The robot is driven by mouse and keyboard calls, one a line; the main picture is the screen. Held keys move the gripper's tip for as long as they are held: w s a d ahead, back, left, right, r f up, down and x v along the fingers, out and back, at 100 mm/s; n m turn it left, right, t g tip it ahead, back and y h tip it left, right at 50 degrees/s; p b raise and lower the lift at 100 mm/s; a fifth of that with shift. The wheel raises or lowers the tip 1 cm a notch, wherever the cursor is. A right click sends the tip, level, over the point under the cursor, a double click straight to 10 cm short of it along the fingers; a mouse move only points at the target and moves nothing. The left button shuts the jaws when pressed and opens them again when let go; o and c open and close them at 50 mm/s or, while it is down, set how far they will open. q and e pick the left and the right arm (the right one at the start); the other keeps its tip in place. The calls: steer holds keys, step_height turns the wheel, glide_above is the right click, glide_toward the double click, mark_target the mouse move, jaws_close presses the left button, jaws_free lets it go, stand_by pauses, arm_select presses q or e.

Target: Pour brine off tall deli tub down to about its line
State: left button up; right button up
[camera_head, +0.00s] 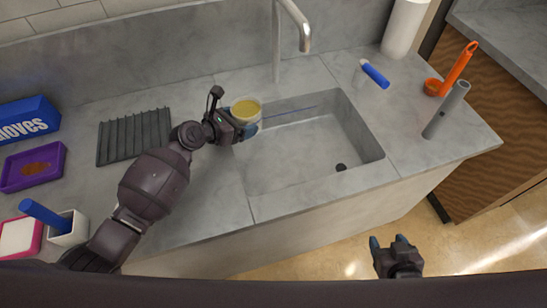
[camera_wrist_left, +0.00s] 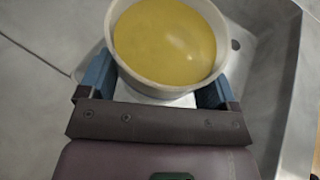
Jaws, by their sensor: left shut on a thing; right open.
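The deli tub (camera_head: 246,106) is white and round, with yellow brine showing at its top. My left gripper (camera_head: 246,130) is shut on the tub at the sink's back left corner. In the left wrist view the tub (camera_wrist_left: 112,62) sits between the two blue fingertips of the left gripper (camera_wrist_left: 157,90), and the yellow brine (camera_wrist_left: 165,40) fills its opening. The tub looks about upright. Its line is not visible. My right gripper (camera_head: 390,243) is open and empty, in front of the counter at the lower right.
The grey sink basin (camera_head: 300,150) has a dark drain (camera_head: 341,167) and a faucet (camera_head: 298,30) behind it. A ribbed black mat (camera_head: 134,136) lies left. A blue gloves box (camera_head: 27,118) and purple tray (camera_head: 32,167) are farther left. A grey cylinder (camera_head: 447,109) and orange tool (camera_head: 457,68) stand right.

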arm_select(q)
steer(key=shift+w+r, duration=0.1)
steer(key=shift+r, duration=0.05)
arm_select(e)
steer(key=shift+w, duration=0.2)
steer(key=shift+w+r, duration=0.15)
steer(key=shift+w, duration=0.15)
arm_select(q)
steer(key=shift+s+d+r+m+t+y, duration=0.3)
steer(key=shift+s+m+t, duration=0.1)
steer(key=shift+m, duration=0.1)
steer(key=shift+s, duration=0.1)
arm_select(e)
steer(key=shift+s+f, duration=0.45)
steer(key=shift+s, duration=0.1)
steer(key=shift+w, duration=0.3)
arm_select(q)
steer(key=shift+d+m+b, duration=0.1)
steer(key=shift+m+b, duration=0.2)
arm_select(e)
steer(key=shift+w+r, duration=0.15)
steer(key=shift+w, duration=0.1)
arm_select(q)
steer(key=shift+s+d+f+t, duration=0.1)
steer(key=shift+s+f+t, duration=0.1)
steer(key=shift+t, duration=0.1)
arm_select(e)
steer(key=shift+s+f, duration=0.4)
steer(key=shift+s, duration=0.05)
